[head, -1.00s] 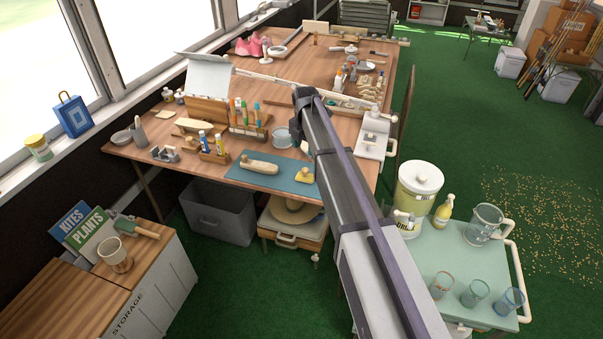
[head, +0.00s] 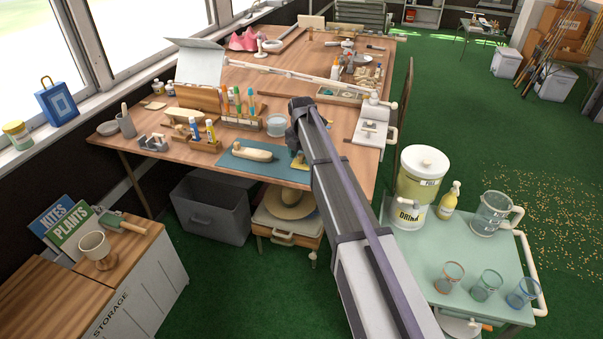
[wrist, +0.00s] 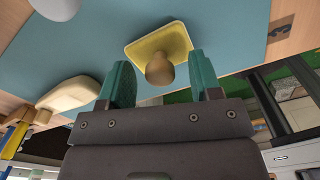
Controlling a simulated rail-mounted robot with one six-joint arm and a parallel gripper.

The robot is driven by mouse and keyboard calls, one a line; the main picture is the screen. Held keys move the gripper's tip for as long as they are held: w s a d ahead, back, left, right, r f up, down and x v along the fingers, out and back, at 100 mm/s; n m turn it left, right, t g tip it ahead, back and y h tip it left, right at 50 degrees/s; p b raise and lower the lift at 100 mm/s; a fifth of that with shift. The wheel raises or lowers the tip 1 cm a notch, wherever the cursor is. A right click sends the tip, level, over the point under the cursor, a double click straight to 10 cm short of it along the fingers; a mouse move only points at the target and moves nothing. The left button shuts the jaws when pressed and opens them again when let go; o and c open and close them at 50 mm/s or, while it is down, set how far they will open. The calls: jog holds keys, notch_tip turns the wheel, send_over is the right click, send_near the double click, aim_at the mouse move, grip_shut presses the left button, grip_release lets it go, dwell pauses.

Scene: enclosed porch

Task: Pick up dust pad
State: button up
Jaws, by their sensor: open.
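The dust pad, a yellow square pad (wrist: 144,47) with a round wooden knob (wrist: 160,69), sits on the blue mat (wrist: 225,35) in the wrist view. In the head view a yellow corner of the pad (head: 298,162) shows beside my arm, which hides the rest. My gripper (wrist: 161,75) is open, its two green fingers apart on either side of the knob in the picture. Nothing is held. Whether the fingers are level with the knob or short of it I cannot tell. The fingers are hidden in the head view.
A pale wooden boat-shaped piece (head: 250,152) lies on the mat left of the pad. A clear round tub (head: 276,125) and a rack of colored tools (head: 240,115) stand behind the mat. A cart with a drink dispenser (head: 423,173) stands right of the table.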

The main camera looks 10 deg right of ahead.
aim_at(301, 155)
jog(key=shift+f, duration=0.25)
jog(key=shift+c, duration=0.2)
jog(key=c, duration=1)
jog(key=shift+o, duration=0.2)
jog(key=shift+p, duration=0.3)
notch_tip(301, 155, up, 10)
jog(key=p, duration=1)
jog(key=shift+o, duration=1.4)
jog(key=shift+c, duration=1.1)
jog(key=shift+a, duration=0.1)
